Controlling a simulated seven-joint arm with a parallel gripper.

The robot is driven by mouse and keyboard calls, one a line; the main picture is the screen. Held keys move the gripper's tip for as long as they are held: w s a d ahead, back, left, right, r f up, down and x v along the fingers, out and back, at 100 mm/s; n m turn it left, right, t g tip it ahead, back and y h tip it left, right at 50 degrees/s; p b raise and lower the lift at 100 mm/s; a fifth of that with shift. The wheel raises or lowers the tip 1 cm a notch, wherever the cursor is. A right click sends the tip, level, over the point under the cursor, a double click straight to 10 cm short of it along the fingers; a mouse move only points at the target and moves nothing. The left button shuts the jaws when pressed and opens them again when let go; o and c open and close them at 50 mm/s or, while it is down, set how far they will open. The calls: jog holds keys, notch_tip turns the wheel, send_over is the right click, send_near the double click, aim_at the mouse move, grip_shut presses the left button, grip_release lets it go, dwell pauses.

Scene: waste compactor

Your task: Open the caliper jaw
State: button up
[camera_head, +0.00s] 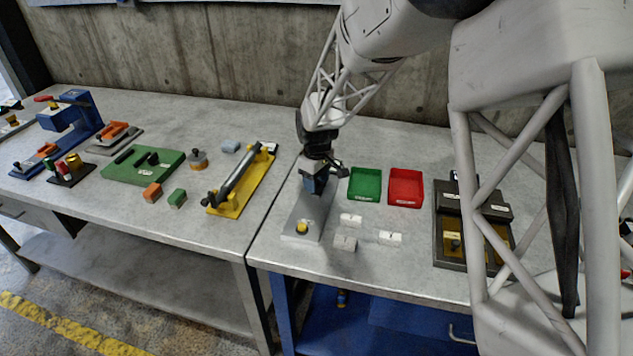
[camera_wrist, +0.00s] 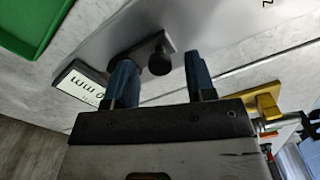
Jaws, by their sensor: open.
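The caliper stands on a grey base plate (camera_head: 305,215) with a yellow button (camera_head: 302,228) near its front end. My gripper (camera_head: 318,183) is over the rear part of this plate and hides much of the caliper. In the wrist view, my two blue fingers (camera_wrist: 160,60) are apart, with a dark round knob (camera_wrist: 159,64) on a grey metal piece (camera_wrist: 143,50) showing between them. I cannot tell whether either finger touches it. A white display (camera_wrist: 80,86) with "mm" lettering lies beside the left finger, partly cut off by it.
A green tray (camera_head: 365,185) and a red tray (camera_head: 405,188) stand to the right. Several pale blocks (camera_head: 345,242) lie in front of them. A yellow fixture with a cylinder (camera_head: 232,200) is to the left. A dark box fixture (camera_head: 440,230) is further right.

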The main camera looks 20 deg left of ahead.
jog(key=shift+f, duration=0.3)
grip_shut()
jog(key=shift+s, duration=2.35)
grip_release()
